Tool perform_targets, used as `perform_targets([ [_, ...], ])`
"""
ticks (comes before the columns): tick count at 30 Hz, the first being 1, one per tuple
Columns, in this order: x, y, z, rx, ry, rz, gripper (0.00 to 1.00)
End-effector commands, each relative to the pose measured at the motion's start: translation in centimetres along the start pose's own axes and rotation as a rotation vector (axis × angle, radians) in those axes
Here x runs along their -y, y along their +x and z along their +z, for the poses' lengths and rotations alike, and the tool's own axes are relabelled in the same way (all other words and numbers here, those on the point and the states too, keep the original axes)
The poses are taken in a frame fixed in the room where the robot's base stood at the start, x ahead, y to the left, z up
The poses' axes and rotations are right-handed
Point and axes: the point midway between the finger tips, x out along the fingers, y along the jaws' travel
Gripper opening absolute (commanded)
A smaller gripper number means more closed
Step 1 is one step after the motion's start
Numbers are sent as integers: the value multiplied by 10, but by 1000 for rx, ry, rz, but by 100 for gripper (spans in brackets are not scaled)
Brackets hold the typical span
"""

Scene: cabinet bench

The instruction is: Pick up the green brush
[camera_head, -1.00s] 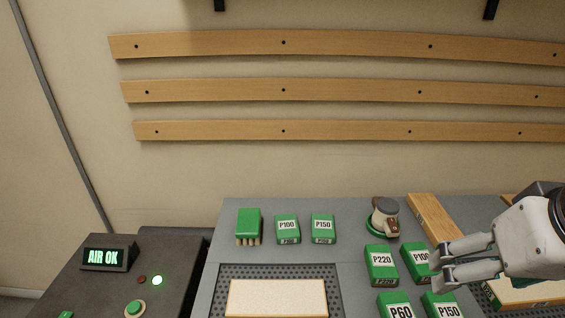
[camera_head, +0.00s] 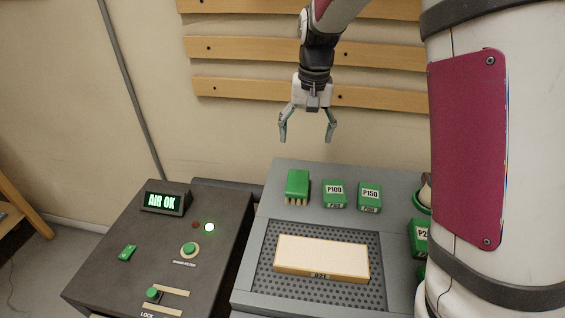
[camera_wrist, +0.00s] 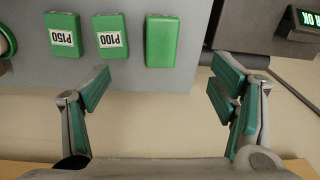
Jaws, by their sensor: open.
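The green brush (camera_head: 298,186) stands on the grey bench, green block on top and pale bristles below, left of two labelled green blocks. In the wrist view the brush (camera_wrist: 162,41) shows as a plain green rectangle, beyond the fingertips and between their lines. My gripper (camera_head: 307,138) is open and empty, above the back of the bench near the brush, with its fingers pointing down. Its spread fingers also show in the wrist view (camera_wrist: 160,85). Nothing touches the brush.
Green blocks marked P100 (camera_head: 334,193) and P150 (camera_head: 369,196) stand right of the brush. A pale board (camera_head: 322,256) lies on the perforated panel (camera_head: 372,305) in front. A dark control box (camera_head: 120,285) stands left. My arm hides the bench's right side.

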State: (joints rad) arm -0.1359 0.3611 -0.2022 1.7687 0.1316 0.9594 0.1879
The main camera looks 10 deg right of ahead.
Motion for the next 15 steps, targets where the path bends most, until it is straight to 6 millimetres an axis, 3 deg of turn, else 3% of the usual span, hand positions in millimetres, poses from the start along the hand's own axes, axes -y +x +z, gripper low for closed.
perform_targets([
  [1,3,15,-9,15,10,13,78],
  [6,8,48,-30,40,35,40,78],
  [15,10,82,-38,52,47,54,78],
])
